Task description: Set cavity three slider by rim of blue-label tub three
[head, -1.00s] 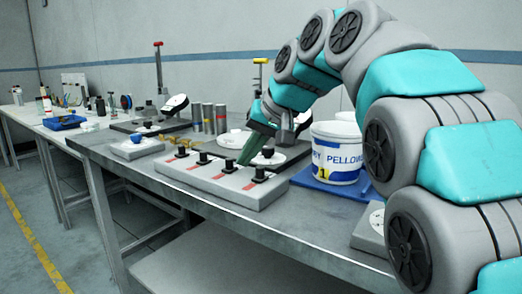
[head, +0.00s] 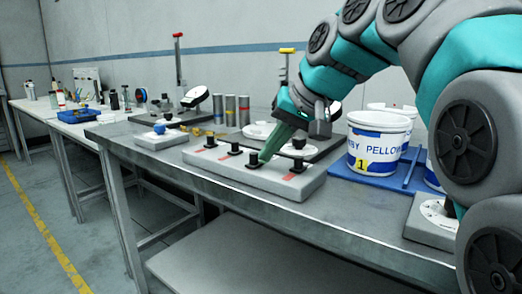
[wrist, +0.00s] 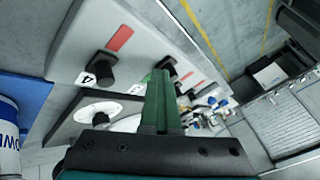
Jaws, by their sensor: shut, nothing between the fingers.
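A grey slider block (head: 262,180) on the bench carries a row of black slider knobs with red marks. My gripper (head: 264,158) is shut and empty, its green fingers angled down beside the third knob (head: 253,157). Whether they touch it I cannot tell. The fourth knob (head: 298,165) stands clear to the right. In the wrist view the fingers (wrist: 160,76) cover part of the third knob (wrist: 167,65); the knob marked 4 (wrist: 101,67) is to their left. A white tub with a blue label and yellow tag 1 (head: 376,143) stands right of the block. Tub three is not identifiable.
The tub stands on a blue tray (head: 345,171), with other tubs partly hidden behind it and at right. A grey dial box (head: 430,222) sits at the front right. Grey cylinders (head: 230,110) and a round mirror-like stand are behind the block. The bench front edge is clear.

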